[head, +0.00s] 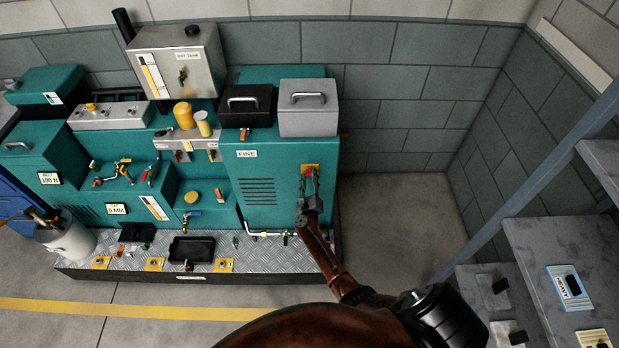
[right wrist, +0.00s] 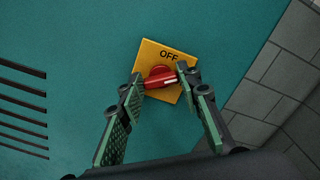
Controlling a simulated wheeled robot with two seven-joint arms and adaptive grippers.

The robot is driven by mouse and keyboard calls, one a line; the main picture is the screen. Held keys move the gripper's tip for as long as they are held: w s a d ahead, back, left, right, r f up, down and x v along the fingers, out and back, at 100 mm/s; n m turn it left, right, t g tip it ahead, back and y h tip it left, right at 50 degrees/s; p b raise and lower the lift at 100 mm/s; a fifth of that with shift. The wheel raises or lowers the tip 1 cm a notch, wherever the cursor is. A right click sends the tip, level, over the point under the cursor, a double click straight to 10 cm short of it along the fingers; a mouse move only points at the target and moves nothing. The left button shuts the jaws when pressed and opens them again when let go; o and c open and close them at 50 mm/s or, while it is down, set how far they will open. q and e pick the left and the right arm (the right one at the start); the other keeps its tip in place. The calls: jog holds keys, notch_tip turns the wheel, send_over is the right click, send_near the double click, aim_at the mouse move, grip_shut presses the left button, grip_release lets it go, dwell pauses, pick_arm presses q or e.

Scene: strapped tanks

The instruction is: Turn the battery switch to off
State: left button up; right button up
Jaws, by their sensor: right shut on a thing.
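The battery switch is a red rotary knob (right wrist: 160,77) on a yellow plate (right wrist: 151,48) marked OFF, fixed to the teal cabinet. In the right wrist view the knob's white mark points to the right and a little down, not at the word OFF. My right gripper (right wrist: 158,84) has its two fingers on either side of the knob, shut on it. In the head view my right gripper (head: 310,175) reaches up to the yellow plate (head: 310,168) on the cabinet's front, hiding most of the knob. My left gripper does not show.
The teal cabinet (head: 255,200) has a FINE label and vent slots. A black box and a grey box (head: 308,118) stand on top of it. A grey shelf rack (head: 545,240) stands at the right. Floor (head: 400,215) is clear between cabinet and rack.

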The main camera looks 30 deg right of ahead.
jog(key=n+p, duration=0.1)
jog(key=n, duration=0.4)
jog(key=shift+w+a+n, duration=0.1)
jog(key=shift+a+n, duration=0.05)
jog(key=shift+n, duration=0.15)
jog(key=n+p, duration=0.1)
jog(key=n, duration=0.4)
jog(key=shift+f, duration=0.2)
jog(key=shift+n, duration=0.3)
jog(key=o, duration=1.2)
jog(key=shift+c, duration=0.2)
